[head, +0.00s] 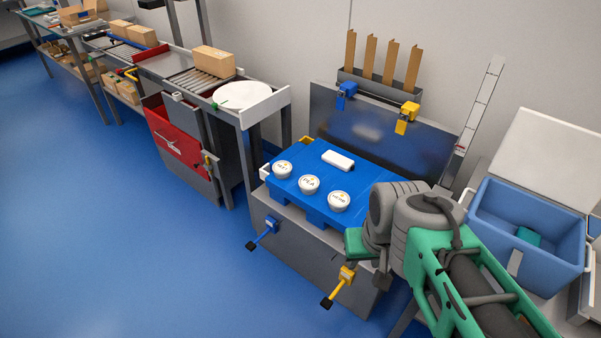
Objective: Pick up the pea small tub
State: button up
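Three small white round tubs stand in a row on a blue crate-like surface (312,217) on a grey stand. The middle one is the pea small tub (309,184), upright, with a lid that seems to read PEA. A second tub (282,169) stands to its left and a third tub (339,201) to its right, each with a small gap. Their labels are too small to read surely. My green and grey arm is at the lower right, right of the tubs. My gripper's fingers do not show. Nothing covers the pea tub.
A white oblong object (338,160) lies behind the tubs. Blue (264,231) and yellow (345,276) levers stick out of the stand's front. A blue bin (526,225) is at right. A roller conveyor with a carton (214,60) is at back left. Floor at left is clear.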

aim_at(309, 184)
jog(key=u, duration=0.5)
jog(key=i, duration=0.75)
jog(key=u, duration=1.05)
jog(key=i, duration=0.35)
jog(key=u, duration=0.35)
